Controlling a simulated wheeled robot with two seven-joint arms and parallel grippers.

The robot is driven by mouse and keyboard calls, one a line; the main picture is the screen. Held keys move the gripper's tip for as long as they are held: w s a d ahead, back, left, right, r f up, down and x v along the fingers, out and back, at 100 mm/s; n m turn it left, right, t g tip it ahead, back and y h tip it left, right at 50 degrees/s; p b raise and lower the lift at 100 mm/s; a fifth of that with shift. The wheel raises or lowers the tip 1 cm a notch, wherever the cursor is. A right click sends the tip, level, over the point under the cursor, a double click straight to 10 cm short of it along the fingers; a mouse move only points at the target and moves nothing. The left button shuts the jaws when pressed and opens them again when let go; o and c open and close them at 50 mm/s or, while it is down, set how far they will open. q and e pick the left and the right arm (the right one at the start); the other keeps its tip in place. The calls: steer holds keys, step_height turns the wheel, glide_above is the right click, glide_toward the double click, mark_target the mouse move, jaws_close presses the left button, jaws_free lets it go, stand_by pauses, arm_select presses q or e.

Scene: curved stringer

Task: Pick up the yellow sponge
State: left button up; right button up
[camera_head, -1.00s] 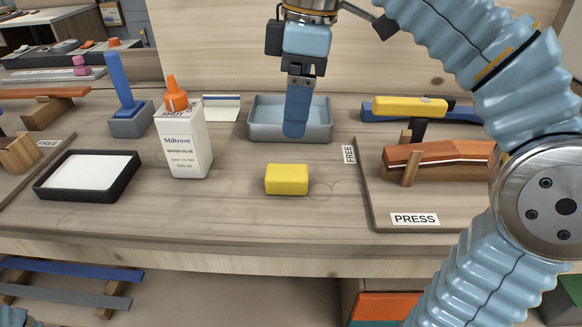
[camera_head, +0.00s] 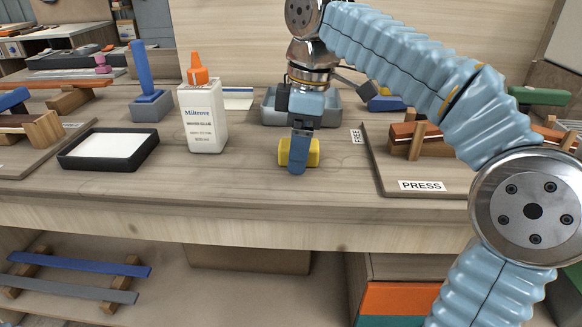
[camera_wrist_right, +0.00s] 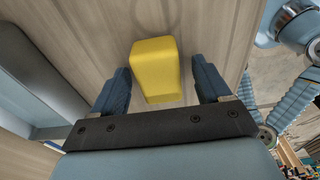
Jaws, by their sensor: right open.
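The yellow sponge (camera_head: 313,152) lies on the wooden bench top near its front edge. In the head view my right gripper (camera_head: 299,160) is in front of it and hides part of it. In the right wrist view the sponge (camera_wrist_right: 155,68) shows between and just beyond the two dark blue fingers of my right gripper (camera_wrist_right: 162,88). The fingers are apart, with a gap on both sides of the sponge. My left gripper is not in view.
A grey tray (camera_head: 268,110) stands behind the sponge. A white glue bottle (camera_head: 203,120) with an orange cap stands to the left, beside a black-rimmed pad (camera_head: 69,161). A board labelled PRESS (camera_head: 421,185) lies to the right. The bench front between them is clear.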

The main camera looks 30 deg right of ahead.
steer(key=shift+c, duration=0.4)
steer(key=c, duration=0.9)
steer(key=shift+c, duration=0.2)
steer(key=shift+r, duration=0.25)
step_height(320, 180, up, 3)
steer(key=shift+w+f+p, duration=0.1)
steer(key=shift+f+p, duration=0.1)
steer(key=shift+p, duration=0.65)
steer(key=s+a+r+p, duration=0.1)
steer(key=s+a+r, duration=0.2)
steer(key=a+r, duration=0.2)
steer(key=s+a+r+p, duration=0.2)
steer(key=a+r, duration=0.2)
steer(key=a, duration=0.3)
steer(key=shift+s+a+r, duration=0.4)
